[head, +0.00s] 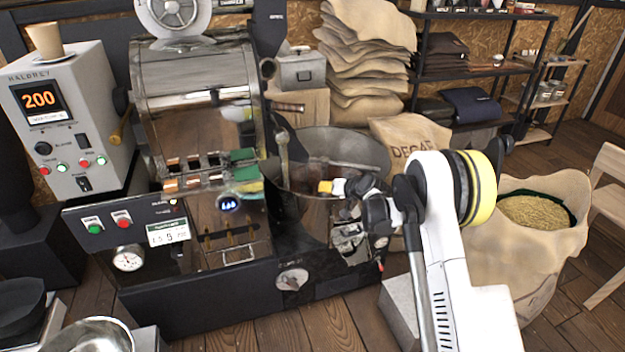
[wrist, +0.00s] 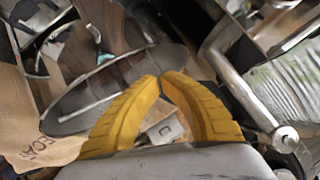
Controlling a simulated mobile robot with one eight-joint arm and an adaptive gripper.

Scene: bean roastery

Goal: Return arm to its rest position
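My gripper (head: 325,187) reaches out over the round cooling tray (head: 372,150) of the roaster in the head view. Its yellow fingers (wrist: 160,77) come together at their tips in the wrist view, with nothing visible held between them. My white arm stretches in from the lower right of the head view, and its wrist hides part of the tray's front edge. In the wrist view the dark tray lies beyond the fingertips.
The roaster (head: 195,95) stands left of my gripper, with a metal handle (wrist: 235,80) close by on the right in the wrist view. A control box (head: 75,120) stands at left. A DECAF sack (head: 408,135) and an open bean sack (head: 535,245) stand to the right.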

